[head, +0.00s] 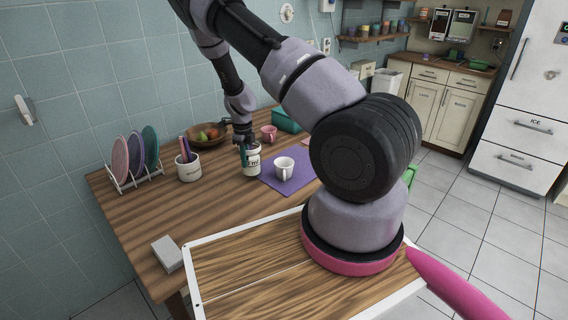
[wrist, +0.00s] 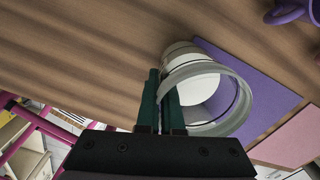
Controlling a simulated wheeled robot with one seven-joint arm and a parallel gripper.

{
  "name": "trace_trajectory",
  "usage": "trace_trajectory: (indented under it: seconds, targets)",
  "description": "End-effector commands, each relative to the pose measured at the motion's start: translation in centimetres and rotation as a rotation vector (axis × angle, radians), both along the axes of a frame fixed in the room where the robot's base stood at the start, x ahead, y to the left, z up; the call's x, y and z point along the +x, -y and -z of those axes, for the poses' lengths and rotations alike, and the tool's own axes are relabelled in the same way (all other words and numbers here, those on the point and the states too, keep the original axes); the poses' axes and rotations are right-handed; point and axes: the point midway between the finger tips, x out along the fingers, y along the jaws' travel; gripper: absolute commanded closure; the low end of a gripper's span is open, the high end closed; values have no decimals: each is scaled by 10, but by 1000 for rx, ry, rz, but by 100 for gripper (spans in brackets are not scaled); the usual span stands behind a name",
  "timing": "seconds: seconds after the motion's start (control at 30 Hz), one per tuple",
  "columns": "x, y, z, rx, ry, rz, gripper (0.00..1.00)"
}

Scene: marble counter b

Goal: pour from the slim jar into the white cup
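The slim jar (head: 252,164) is pale with dark lettering and stands upright on the wooden table, left of the white cup; whether its base touches the wood is hard to tell. My gripper (head: 243,145) is above it, at the left side of its mouth. In the wrist view the jar's round open rim (wrist: 236,112) is close, and the two dark green fingers of my gripper (wrist: 161,102) are pressed together on its wall, one inside and one outside. The white cup (head: 284,169) stands upright on the purple mat (head: 296,185); I cannot make it out in the wrist view.
A pink mug (head: 269,133) and a fruit bowl (head: 208,135) stand behind. A utensil holder (head: 188,168) and a plate rack (head: 136,180) are at left. A small grey block (head: 167,253) lies near the front edge. Bare wood lies left of the jar.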

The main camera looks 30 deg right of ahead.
Motion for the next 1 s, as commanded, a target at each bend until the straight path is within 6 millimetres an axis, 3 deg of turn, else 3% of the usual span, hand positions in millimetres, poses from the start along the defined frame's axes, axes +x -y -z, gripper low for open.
trace_trajectory:
  seconds: [1.0]
  targets:
    - [-15, 30, -14, 405, 219, 7, 100]
